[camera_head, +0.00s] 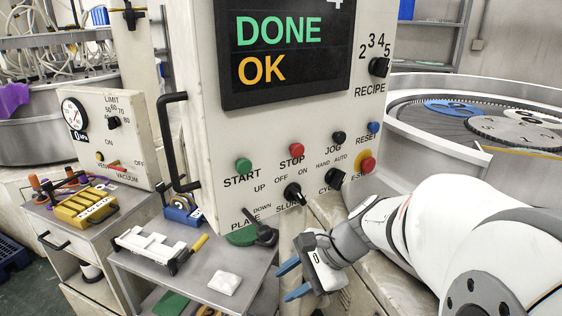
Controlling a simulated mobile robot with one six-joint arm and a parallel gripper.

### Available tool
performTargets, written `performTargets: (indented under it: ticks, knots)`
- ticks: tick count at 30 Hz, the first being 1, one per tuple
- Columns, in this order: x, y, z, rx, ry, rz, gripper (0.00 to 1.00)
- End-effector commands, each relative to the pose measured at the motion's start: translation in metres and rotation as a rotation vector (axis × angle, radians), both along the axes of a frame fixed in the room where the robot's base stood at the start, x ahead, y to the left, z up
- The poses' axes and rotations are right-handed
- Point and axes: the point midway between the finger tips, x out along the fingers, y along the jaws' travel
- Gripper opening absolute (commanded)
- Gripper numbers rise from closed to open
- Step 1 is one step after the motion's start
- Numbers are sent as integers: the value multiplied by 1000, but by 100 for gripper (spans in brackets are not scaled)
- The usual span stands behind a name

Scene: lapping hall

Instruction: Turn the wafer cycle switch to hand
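The cycle switch (334,179) is a black knob on the right of the white control panel (225,130). HAND is printed above it to the left and AUTO to the right, with a partly covered CYCLE label below. I cannot tell clearly which way its pointer is set. My gripper (283,285) is below the panel's lower edge, lower left of the switch and apart from it. Its two blue fingers point left with a gap between them, open and empty.
Near the switch are the slurry knob (294,194), jog button (338,138), blue reset button (374,127) and red emergency stop (367,165). The plate lever (262,233) juts out at lower left. A black handle (172,140) sticks out left. A bench (190,277) stands below.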

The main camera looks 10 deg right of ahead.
Motion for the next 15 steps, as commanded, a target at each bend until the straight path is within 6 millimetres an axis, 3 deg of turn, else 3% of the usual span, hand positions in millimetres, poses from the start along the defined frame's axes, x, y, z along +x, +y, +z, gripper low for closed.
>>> performTargets:
  ticks: [5,9,12,15]
  knots:
    - [68,-48,37,507,170,-570,36]
    - [108,-115,62,891,234,-910,36]
    - [122,-162,73,1110,245,-1072,36]
    - [128,-197,80,1263,243,-1168,36]
